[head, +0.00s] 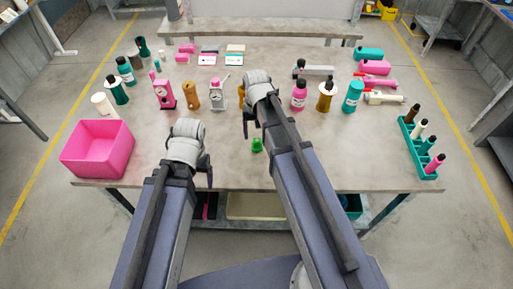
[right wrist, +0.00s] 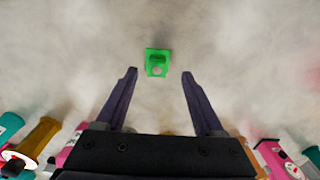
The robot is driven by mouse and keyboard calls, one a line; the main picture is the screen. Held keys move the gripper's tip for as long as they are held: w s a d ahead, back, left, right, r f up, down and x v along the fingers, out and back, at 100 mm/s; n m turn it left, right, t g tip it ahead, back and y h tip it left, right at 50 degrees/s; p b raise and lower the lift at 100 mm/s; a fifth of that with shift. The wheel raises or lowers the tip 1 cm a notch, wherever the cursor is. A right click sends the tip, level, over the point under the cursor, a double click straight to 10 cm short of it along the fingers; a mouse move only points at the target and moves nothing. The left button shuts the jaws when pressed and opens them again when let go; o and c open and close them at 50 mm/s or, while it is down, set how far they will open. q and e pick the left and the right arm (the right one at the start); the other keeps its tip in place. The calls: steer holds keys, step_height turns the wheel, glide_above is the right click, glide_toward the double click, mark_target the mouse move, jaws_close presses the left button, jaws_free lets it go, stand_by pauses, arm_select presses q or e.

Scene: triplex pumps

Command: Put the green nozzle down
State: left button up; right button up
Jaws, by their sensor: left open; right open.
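The green nozzle (head: 257,145) lies on the table between my two arms, near the front edge. In the right wrist view the green nozzle (right wrist: 158,63) rests on the grey surface, beyond the fingertips and between their lines. My right gripper (right wrist: 159,72) is open and empty, with a gap between it and the nozzle. In the head view my right gripper (head: 247,125) is partly hidden by its own wrist. My left gripper (head: 209,172) is near the front edge of the table, to the left of the nozzle; its fingers are partly hidden.
A pink bin (head: 97,150) stands at the table's left. Several bottles and pump bodies stand in a row behind my grippers. A teal rack (head: 420,150) with small bottles is at the right. The table (head: 350,150) is bare between my right arm and the rack.

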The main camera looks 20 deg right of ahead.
mark_target(257, 140)
steer(key=shift+w+d+f+b, duration=0.1)
steer(key=shift+d+f+b, duration=0.05)
steer(key=shift+f+b, duration=1.2)
steer(key=shift+w+d+f+b, duration=0.1)
steer(key=shift+f+b, duration=1.15)
steer(key=shift+f, duration=0.05)
steer(key=shift+r, duration=0.1)
jaws_close()
